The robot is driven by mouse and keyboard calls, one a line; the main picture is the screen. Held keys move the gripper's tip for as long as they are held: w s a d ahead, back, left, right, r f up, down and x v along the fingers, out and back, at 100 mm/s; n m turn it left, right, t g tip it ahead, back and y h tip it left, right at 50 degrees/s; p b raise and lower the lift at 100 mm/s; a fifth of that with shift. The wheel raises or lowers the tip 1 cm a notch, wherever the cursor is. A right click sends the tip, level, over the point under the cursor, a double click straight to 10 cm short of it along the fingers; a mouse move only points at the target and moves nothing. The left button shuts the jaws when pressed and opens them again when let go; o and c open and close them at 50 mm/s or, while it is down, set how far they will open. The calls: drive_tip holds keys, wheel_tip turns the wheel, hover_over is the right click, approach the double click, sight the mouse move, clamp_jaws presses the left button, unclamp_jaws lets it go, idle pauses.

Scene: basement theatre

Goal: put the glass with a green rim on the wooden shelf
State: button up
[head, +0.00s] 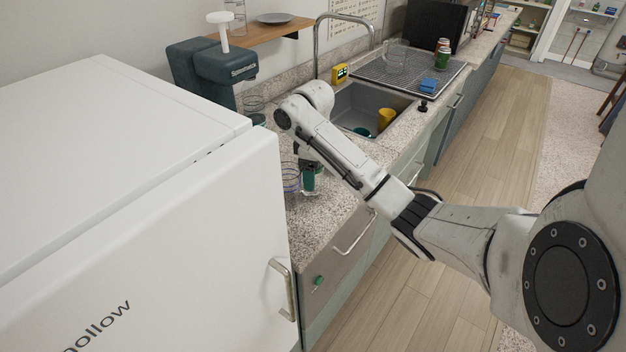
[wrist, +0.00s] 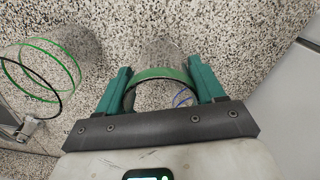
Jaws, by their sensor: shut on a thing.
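The glass with a green rim (wrist: 160,73) is between the green fingers of my gripper (wrist: 163,85) in the wrist view. The fingers are shut on it from both sides near its rim. It appears upright at the speckled counter; whether its base touches the counter is unclear. A small blue arc shows through its mouth. In the head view my gripper (head: 308,178) is low over the counter beside the white fridge, partly hidden by my arm. The wooden shelf (head: 262,34) is on the back wall, above and behind the dark coffee machine.
In the head view a clear glass (head: 290,180) stands beside my gripper. The shelf holds a plate (head: 275,18) and a glass (head: 236,16). The coffee machine (head: 215,66) stands below the shelf.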

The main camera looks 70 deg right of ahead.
drive_tip(key=shift+f, duration=0.6)
drive_tip(key=shift+f, duration=0.1)
drive_tip(key=shift+f, duration=0.15)
drive_tip(key=o, duration=1.2)
drive_tip(key=shift+c, duration=0.2)
